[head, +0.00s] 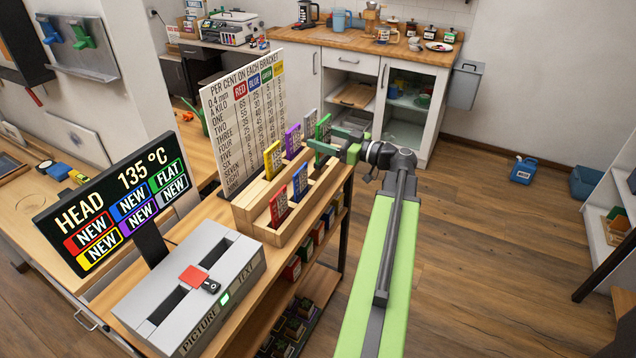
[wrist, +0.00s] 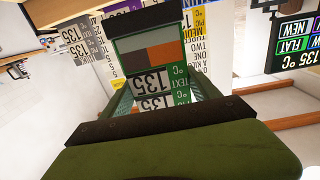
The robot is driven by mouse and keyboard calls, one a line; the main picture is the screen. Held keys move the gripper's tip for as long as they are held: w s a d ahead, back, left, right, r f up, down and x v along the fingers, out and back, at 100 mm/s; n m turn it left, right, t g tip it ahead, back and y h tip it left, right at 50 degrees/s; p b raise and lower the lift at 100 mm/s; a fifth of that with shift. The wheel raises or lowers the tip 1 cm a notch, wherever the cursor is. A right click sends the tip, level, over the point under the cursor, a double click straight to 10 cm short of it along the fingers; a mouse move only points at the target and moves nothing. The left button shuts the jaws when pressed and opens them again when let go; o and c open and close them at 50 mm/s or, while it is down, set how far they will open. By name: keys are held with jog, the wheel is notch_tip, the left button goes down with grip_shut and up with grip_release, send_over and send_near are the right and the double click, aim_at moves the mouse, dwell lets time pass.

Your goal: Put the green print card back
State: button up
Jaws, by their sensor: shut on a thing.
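The green print card (head: 323,129) is upright at the right end of the back row of the wooden card rack (head: 252,226). My gripper (head: 336,146) reaches in from the right and is shut on it. In the wrist view the card (wrist: 153,83) shows upside down between the fingers of my gripper (wrist: 162,97), with its 135 °C TEXT label and a grey and orange panel. I cannot tell whether its lower edge is in a slot; the fingers and rack hide it.
Red (head: 278,206) and blue (head: 300,182) cards stand in front. A per cent board (head: 235,120) rises behind. A grey printing machine (head: 185,285) and a HEAD display (head: 110,205) stand left.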

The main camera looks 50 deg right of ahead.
jog(key=w+d+f+b, duration=0.4)
jog(key=w+f, duration=0.1)
jog(key=w, duration=0.1)
jog(key=shift+y, duration=0.3)
notch_tip(320, 180, down, 10)
jog(key=b, duration=1)
jog(key=shift+s+a+r, duration=0.1)
jog(key=shift+r, duration=0.4)
jog(key=shift+f, duration=0.2)
jog(key=o, duration=2)
jog(key=shift+r, duration=0.1)
